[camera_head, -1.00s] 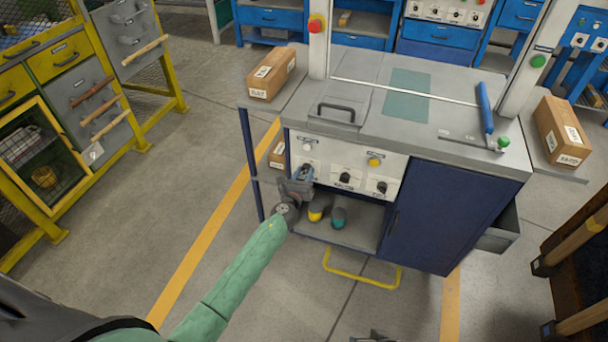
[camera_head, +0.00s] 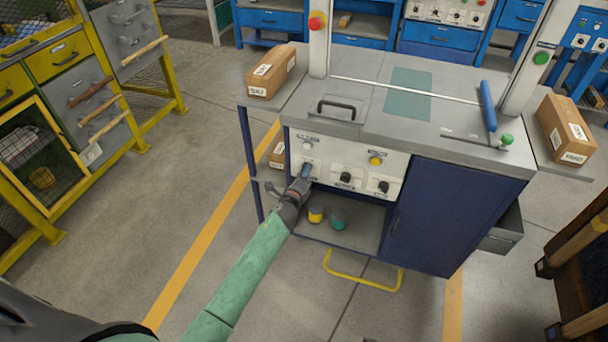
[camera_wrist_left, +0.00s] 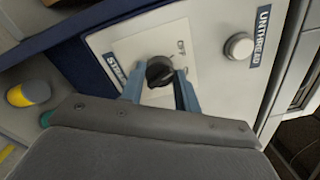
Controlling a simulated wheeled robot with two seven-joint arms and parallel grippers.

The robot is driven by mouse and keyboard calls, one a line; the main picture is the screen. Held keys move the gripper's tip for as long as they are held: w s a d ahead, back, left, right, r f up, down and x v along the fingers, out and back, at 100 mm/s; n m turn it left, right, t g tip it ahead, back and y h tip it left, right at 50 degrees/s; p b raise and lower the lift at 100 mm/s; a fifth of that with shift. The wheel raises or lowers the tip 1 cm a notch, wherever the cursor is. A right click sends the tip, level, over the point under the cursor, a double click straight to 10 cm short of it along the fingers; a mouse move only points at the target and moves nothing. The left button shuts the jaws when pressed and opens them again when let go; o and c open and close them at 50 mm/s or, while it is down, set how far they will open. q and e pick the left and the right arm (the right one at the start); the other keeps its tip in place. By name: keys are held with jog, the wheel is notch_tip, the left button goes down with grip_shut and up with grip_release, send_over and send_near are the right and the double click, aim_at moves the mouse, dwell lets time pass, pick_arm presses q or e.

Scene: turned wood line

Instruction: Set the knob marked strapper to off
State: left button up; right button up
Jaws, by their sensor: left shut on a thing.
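The strapper knob (camera_wrist_left: 159,71) is a round black knob on a pale plate, seen in the left wrist view. A dark blue label (camera_wrist_left: 115,70) beside it starts with "STR"; the rest is hidden by a finger. Small "OFF" lettering is printed on the plate near the knob. I cannot tell where its pointer stands. My left gripper (camera_wrist_left: 160,88) is shut on the knob, one blue finger on each side. In the head view, my left gripper (camera_head: 303,178) is at the left end of the control panel (camera_head: 325,154) and hides this knob. My right gripper is out of view.
A silver button (camera_wrist_left: 239,46) labelled "UNTHREAD" is close to the knob. Two more black knobs and a yellow button (camera_head: 375,161) are to the right on the panel. Yellow and green items stand on the shelf (camera_head: 350,235) below. A yellow rail (camera_head: 360,276) is underneath.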

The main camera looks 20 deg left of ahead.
pick_arm(q)
jog(key=shift+n, duration=0.8)
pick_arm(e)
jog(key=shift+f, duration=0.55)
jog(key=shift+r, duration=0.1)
pick_arm(q)
jog(key=o, duration=1)
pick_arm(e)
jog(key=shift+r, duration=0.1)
pick_arm(q)
jog(key=shift+s, duration=0.1)
